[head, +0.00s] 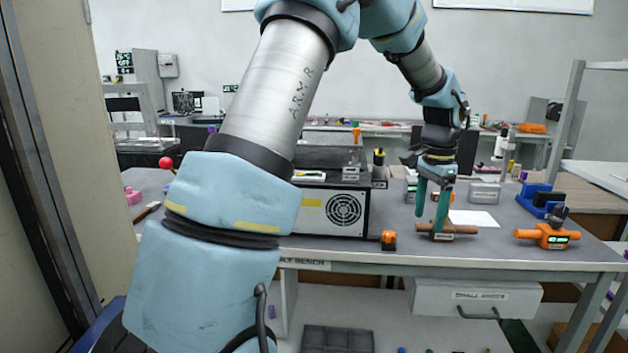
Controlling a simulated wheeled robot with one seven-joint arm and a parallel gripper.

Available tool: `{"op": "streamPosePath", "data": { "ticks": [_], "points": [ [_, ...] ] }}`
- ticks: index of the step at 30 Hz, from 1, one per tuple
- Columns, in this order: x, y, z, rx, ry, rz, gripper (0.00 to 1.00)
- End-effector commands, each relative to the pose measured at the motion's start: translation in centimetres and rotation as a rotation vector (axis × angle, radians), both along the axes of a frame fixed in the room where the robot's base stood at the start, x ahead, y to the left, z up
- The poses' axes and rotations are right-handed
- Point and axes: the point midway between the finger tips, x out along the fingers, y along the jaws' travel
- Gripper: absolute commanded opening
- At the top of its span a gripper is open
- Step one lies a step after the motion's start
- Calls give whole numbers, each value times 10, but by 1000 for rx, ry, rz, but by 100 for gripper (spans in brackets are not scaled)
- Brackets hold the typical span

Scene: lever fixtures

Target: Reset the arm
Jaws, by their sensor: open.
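My arm reaches from the lower left across the top of the head view and down to the right. My gripper (431,221) points down over the bench, with its two teal fingers apart and nothing seen between them. Its fingertips are close to a brown rod-like piece (461,230) on the bench's front part. I cannot tell whether they touch it. The workbench (345,256) stands in front of me.
A grey box with a fan grille (344,209) stands left of my gripper. A blue holder (537,197) is at right. A red ball knob (166,162) shows at left. A drawer (475,299) hangs below.

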Motion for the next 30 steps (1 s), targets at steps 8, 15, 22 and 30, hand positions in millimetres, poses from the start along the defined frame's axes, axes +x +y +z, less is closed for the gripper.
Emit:
{"op": "streamPosePath", "data": {
  "ticks": [8,15,22,30],
  "points": [
    [1,85,-6,-8,-22,248,73],
    [-30,207,-17,-39,-55,657,73],
    [-91,302,-33,-88,-89,1067,73],
    [-111,322,-38,-105,-98,1183,73]
  ]
}}
